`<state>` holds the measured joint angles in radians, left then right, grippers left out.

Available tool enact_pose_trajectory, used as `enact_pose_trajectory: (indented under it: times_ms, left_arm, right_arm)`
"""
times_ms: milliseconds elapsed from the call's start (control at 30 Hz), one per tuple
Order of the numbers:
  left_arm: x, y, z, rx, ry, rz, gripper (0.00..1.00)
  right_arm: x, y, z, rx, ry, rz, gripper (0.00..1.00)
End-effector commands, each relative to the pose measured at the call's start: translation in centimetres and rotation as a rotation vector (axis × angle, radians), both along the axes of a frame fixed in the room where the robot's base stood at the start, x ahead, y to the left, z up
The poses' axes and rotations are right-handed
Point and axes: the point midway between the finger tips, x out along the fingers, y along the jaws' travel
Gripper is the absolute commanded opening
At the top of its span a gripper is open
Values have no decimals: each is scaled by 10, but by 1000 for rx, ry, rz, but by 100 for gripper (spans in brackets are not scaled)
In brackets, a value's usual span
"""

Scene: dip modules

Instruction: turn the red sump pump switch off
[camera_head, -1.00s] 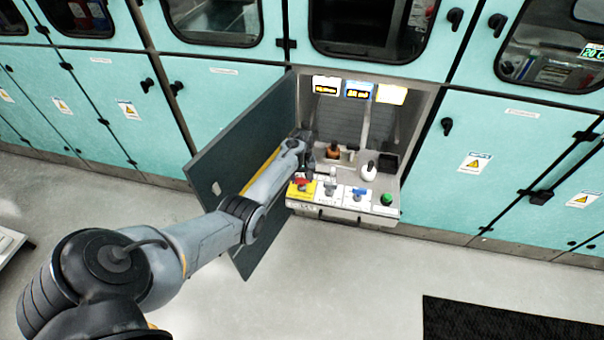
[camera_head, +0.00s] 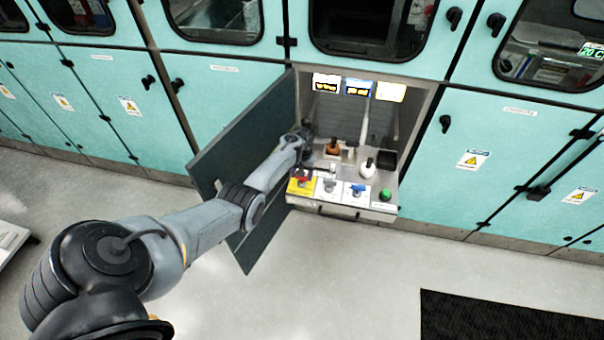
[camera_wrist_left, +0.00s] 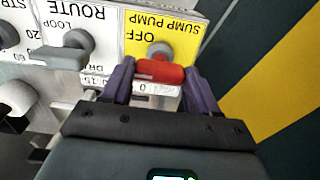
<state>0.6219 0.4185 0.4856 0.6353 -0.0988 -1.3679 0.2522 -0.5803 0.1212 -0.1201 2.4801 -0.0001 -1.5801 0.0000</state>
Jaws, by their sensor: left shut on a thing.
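The red sump pump switch (camera_wrist_left: 160,71) sits on a yellow plate (camera_wrist_left: 135,38) with the upside-down words SUMP PUMP and OFF in the left wrist view. Its red handle lies crosswise between the two purple fingers of my left gripper (camera_wrist_left: 160,82), which is shut on it. In the head view the switch (camera_head: 303,178) is at the left end of the panel's front row, and my left arm reaches in to it from the left. My right gripper does not show in either view.
A grey switch (camera_wrist_left: 75,45) marked ROUTE stands beside the yellow plate. A blue switch (camera_head: 357,188) and a green button (camera_head: 385,196) are farther right. The open cabinet door (camera_head: 235,150) stands close to my left arm.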

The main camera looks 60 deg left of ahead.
Motion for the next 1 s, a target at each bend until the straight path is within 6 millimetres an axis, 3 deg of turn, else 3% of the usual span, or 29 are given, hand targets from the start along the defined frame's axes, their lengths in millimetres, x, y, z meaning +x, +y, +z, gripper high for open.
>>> enact_pose_trajectory:
  times_ms: [67, 100, 233, 633, 1000]
  left_arm:
    - [0, 0, 0, 1, -1, -3, 29]
    - [0, 0, 0, 1, -1, -3, 66]
    - [0, 0, 0, 0, 0, -2, 85]
    - [0, 0, 7, 1, -1, -1, 85]
    - [1, 0, 64, 1, -3, -2, 85]
  right_arm:
    - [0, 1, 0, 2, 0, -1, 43]
    - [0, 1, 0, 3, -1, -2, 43]
    - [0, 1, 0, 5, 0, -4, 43]
    - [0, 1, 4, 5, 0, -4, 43]
    - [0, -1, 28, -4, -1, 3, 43]
